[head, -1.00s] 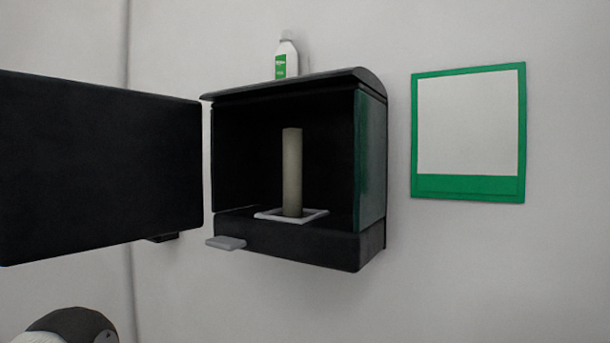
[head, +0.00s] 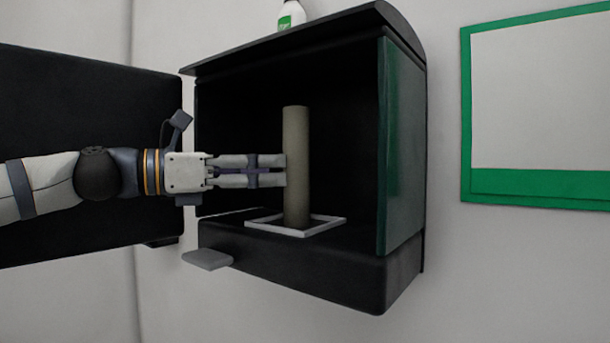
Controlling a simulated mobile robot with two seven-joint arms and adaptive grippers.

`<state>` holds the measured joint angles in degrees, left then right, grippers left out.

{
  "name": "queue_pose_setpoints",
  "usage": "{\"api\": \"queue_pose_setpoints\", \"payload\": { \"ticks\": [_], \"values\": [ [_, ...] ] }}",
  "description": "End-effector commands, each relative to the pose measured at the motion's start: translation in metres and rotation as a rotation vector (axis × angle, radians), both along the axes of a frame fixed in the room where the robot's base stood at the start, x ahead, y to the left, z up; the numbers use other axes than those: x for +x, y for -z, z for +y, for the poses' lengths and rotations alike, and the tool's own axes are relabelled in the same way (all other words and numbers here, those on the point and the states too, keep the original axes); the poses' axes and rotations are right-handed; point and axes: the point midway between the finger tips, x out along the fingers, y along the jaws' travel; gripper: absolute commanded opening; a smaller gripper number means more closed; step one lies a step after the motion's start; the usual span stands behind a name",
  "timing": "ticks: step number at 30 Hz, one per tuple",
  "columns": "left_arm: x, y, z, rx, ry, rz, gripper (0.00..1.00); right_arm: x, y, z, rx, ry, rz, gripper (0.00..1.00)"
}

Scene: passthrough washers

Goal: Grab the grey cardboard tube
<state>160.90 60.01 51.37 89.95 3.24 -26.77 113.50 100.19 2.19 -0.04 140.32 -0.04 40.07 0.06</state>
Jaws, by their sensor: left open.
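The grey cardboard tube (head: 296,185) stands upright inside the open black wall cabinet, within a white square frame (head: 328,227) on its floor. My left gripper (head: 284,170) reaches in from the left, past the cabinet's open side. It is open, and its fingertips are at the tube's left side at mid-height. I cannot tell whether they touch the tube or reach around it. The tube's top and lower part are in clear view. My right gripper is not in view.
The black cabinet (head: 310,272) has its door (head: 90,100) swung open to the left, behind my left arm. A grey latch tab (head: 207,259) sticks out at the lower left. A white bottle (head: 290,15) stands on top. A green-framed panel (head: 480,185) hangs at the right.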

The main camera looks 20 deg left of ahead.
Motion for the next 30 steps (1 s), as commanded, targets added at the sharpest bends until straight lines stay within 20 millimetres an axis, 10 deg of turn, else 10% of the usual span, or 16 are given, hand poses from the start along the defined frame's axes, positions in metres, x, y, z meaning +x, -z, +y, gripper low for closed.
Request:
{"api": "queue_pose_setpoints", "payload": {
  "ticks": [7, 17, 23, 30],
  "values": [
    [0.040, 0.011, -0.032, 0.004, 0.001, 0.013, 0.60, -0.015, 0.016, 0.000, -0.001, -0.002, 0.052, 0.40],
    [0.047, 0.004, -0.043, 0.002, -0.001, 0.005, 0.60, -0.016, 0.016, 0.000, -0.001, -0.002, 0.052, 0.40],
    [0.047, 0.004, -0.043, 0.002, -0.001, 0.005, 0.17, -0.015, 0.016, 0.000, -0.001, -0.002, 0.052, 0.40],
    [0.047, 0.004, -0.043, 0.003, -0.001, 0.005, 0.16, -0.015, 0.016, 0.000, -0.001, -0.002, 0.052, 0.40]
  ]
}}
